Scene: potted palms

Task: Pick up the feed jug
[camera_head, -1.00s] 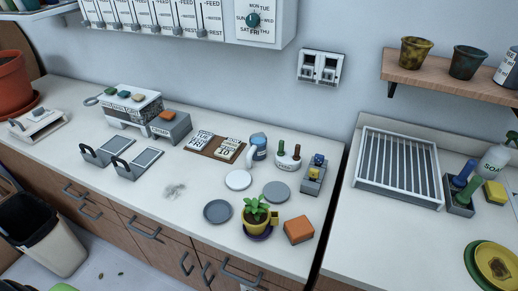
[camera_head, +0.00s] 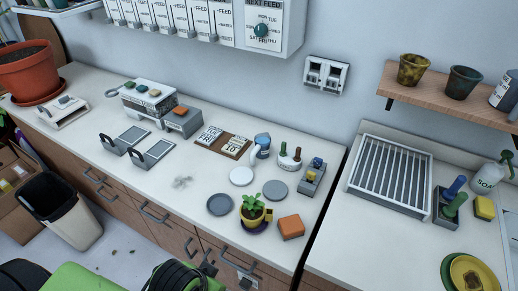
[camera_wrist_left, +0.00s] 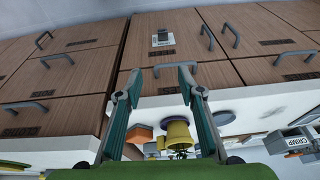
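The feed jug appears to be the small white and blue jug (camera_head: 262,146) with a pale curved handle on its left side. It stands upright on the white counter (camera_head: 120,170), beside the calendar board, in the head view. I cannot make it out clearly in the left wrist view. My left gripper (camera_wrist_left: 158,77) is open and empty in the left wrist view, in front of the wooden cabinet doors. In the head view a green and black part of my arm shows at the bottom, but its fingers cannot be made out. My right gripper is not in view.
In front of the jug stand a white disc (camera_head: 241,176), grey discs (camera_head: 275,189) and a potted plant in a yellow pot (camera_head: 252,215). A tool holder (camera_head: 289,160) is right of it. An orange block (camera_head: 291,227) lies near the counter's front edge.

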